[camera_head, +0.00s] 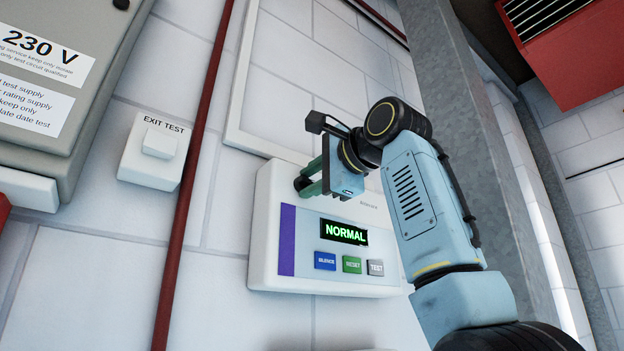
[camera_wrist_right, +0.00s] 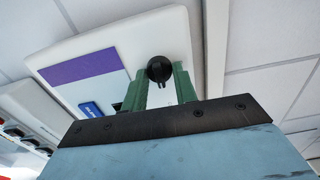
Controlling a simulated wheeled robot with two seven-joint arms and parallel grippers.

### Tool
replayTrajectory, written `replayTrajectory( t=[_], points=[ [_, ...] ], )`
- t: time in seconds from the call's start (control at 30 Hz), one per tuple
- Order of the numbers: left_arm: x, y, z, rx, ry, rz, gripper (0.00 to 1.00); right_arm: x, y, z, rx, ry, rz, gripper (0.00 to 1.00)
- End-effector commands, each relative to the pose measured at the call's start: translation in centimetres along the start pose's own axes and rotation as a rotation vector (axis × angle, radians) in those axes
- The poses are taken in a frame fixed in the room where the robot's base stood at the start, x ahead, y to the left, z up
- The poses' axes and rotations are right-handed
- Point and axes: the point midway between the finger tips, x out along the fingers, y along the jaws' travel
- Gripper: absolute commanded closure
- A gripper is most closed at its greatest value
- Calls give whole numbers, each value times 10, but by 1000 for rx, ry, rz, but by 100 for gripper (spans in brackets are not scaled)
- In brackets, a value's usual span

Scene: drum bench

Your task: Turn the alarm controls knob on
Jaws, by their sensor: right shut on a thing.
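The white alarm panel (camera_head: 262,262) is fixed to the wall in the middle of the head view. Its lit display (camera_head: 344,232) reads NORMAL in green. My right gripper (camera_head: 308,184) is at the upper part of the panel, with its green fingers reaching to the panel face. In the right wrist view, a round black knob (camera_wrist_right: 159,68) sits between the tips of the two green fingers (camera_wrist_right: 158,88). The right gripper is shut on this knob. The knob's marking is hidden or too small to read. My left gripper is not in view.
Below the display are the blue SILENCE (camera_head: 325,261), green RESET (camera_head: 352,264) and grey TEST (camera_head: 376,267) buttons. A red pipe (camera_head: 196,150) runs left of the panel. An EXIT TEST switch (camera_head: 160,142) is further left. A grey metal post (camera_head: 465,130) stands right of my arm.

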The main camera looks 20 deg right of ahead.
Motion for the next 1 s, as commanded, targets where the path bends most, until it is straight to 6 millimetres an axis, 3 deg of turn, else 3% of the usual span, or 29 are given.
replayTrajectory(
  t=[0.13,0.17,0.3,0.67,0.77,1.0],
  points=[
    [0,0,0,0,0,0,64,0,0,0,1,-1,-1,94],
    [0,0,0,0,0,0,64,0,0,0,1,-1,-1,68],
    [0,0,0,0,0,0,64,0,0,0,1,-1,-1,51],
    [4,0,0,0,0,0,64,-6,0,0,-1,-1,-3,51],
    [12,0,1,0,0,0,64,-20,2,0,-1,0,-5,51],
    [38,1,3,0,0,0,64,-74,3,0,-1,-1,-6,51]
  ],
)
